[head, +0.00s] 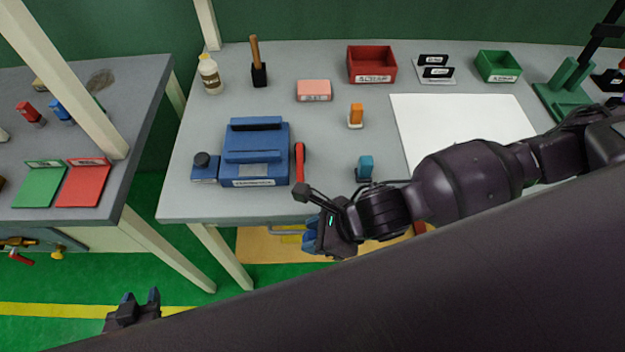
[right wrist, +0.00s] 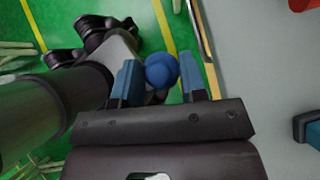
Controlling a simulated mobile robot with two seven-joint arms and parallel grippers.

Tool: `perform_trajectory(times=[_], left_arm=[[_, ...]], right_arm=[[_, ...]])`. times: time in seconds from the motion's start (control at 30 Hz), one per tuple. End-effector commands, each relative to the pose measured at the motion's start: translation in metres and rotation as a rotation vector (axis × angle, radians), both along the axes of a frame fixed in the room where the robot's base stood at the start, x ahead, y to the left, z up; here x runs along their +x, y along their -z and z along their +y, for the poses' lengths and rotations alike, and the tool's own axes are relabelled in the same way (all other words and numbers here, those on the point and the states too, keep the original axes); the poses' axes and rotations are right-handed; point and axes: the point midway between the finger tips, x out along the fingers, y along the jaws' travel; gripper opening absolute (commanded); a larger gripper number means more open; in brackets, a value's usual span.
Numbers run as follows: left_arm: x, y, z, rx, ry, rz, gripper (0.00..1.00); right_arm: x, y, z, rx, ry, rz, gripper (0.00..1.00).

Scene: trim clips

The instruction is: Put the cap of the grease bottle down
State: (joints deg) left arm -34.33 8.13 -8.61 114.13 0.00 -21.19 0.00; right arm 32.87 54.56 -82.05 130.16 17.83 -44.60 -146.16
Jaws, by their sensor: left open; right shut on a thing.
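My right gripper (head: 312,236) is just off the front edge of the grey table in the head view. In the right wrist view its two blue fingers (right wrist: 160,82) are shut on a round blue cap (right wrist: 161,69), with green floor below. The head view does not show the cap clearly. A cream bottle (head: 210,76) with a label stands upright at the table's back left; it may be the grease bottle, but its label is too small to read. My left gripper (head: 140,300) is open and empty, low at the left over the floor.
On the grey table (head: 330,205) are a blue fixture (head: 255,155), a red-handled tool (head: 299,160), a teal-topped block (head: 365,167), an orange-topped block (head: 355,115) and a white sheet (head: 460,125). Red (head: 371,64) and green (head: 498,66) bins stand behind. Some front-edge surface is bare.

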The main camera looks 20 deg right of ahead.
Motion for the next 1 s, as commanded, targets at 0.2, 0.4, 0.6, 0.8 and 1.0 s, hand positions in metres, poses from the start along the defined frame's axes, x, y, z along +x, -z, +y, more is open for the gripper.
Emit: perform_trajectory(times=[0.2, 0.4, 0.6, 0.8, 1.0], left_arm=[[-0.003, -0.002, 0.001, 0.000, -0.002, 0.004, 0.43], [-0.003, -0.003, 0.001, 0.000, -0.003, 0.005, 0.43], [-0.003, -0.003, 0.001, 0.001, -0.001, 0.004, 0.43], [-0.002, -0.005, 0.001, 0.001, -0.001, 0.002, 0.43], [0.002, -0.011, 0.000, 0.001, 0.001, -0.004, 0.43]], right_arm=[[0.047, 0.000, -0.014, -0.003, 0.003, -0.003, 0.14], [0.070, 0.000, -0.020, 0.000, 0.002, -0.001, 0.14], [0.085, 0.000, -0.024, -0.001, 0.003, -0.001, 0.14], [0.116, -0.001, -0.033, -0.001, 0.004, -0.002, 0.14], [0.117, 0.002, -0.034, 0.000, 0.001, 0.000, 0.14]])
